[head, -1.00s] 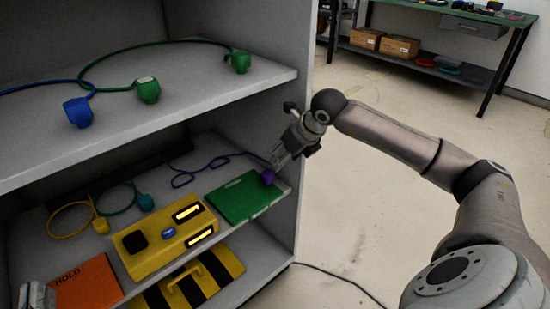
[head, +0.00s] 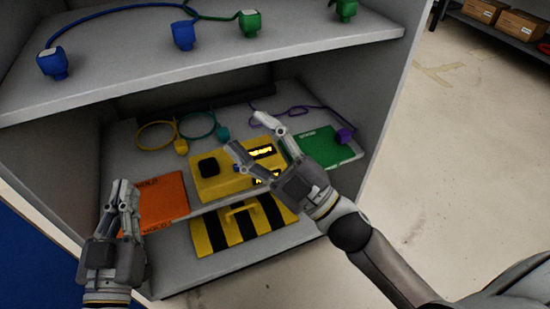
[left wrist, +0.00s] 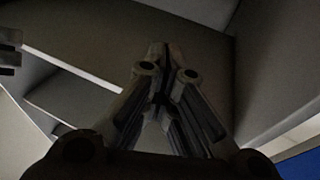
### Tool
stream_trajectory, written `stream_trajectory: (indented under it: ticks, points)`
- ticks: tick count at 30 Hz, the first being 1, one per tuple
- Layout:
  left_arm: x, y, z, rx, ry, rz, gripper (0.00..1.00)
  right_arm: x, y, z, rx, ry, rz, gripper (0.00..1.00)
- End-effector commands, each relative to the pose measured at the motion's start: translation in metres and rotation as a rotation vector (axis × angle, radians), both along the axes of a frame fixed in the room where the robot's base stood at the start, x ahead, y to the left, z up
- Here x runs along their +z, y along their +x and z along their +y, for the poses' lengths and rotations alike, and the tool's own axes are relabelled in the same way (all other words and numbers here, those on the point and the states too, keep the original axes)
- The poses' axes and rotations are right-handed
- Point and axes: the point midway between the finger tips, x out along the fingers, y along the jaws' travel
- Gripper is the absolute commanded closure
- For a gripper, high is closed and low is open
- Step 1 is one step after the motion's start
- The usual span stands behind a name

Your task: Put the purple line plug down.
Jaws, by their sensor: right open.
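The purple line plug (head: 344,135) sits on the right part of the green card (head: 322,153) on the lower shelf. Its purple cord (head: 312,107) runs left along the shelf, partly hidden behind my right gripper. My right gripper (head: 247,132) is open and empty, over the yellow box and to the left of the plug, apart from it. My left gripper (head: 122,195) is shut and empty in front of the orange HOLD card (head: 163,201). In the left wrist view its fingertips (left wrist: 165,52) meet.
A yellow box (head: 212,184) with lit windows stands mid-shelf, partly covered by my right gripper. Yellow (head: 181,146) and teal (head: 222,133) plugs lie behind it. A black-and-yellow striped panel (head: 240,226) is below. Blue and green plugs sit on the upper shelf (head: 300,38).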

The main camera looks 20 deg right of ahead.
Motion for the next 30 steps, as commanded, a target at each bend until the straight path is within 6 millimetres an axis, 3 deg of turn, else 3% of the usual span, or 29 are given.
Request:
stream_trajectory:
  ticks: [3,9,26,30]
  points:
    - [0.0,0.0,0.0,0.0,0.0,0.0,1.0,-0.02,0.001,-0.022,-0.065,0.288,0.263,0.47]
    - [0.0,0.0,0.0,0.0,0.0,0.0,1.0,-0.054,-0.005,-0.034,-0.091,0.541,0.538,0.47]
    - [0.0,0.0,-0.001,-0.002,0.0,0.001,1.0,-0.06,-0.007,-0.034,-0.087,0.584,0.589,0.47]
    - [-0.012,0.008,-0.002,-0.002,0.012,0.048,1.0,-0.072,0.0,-0.032,-0.105,0.571,0.633,0.47]
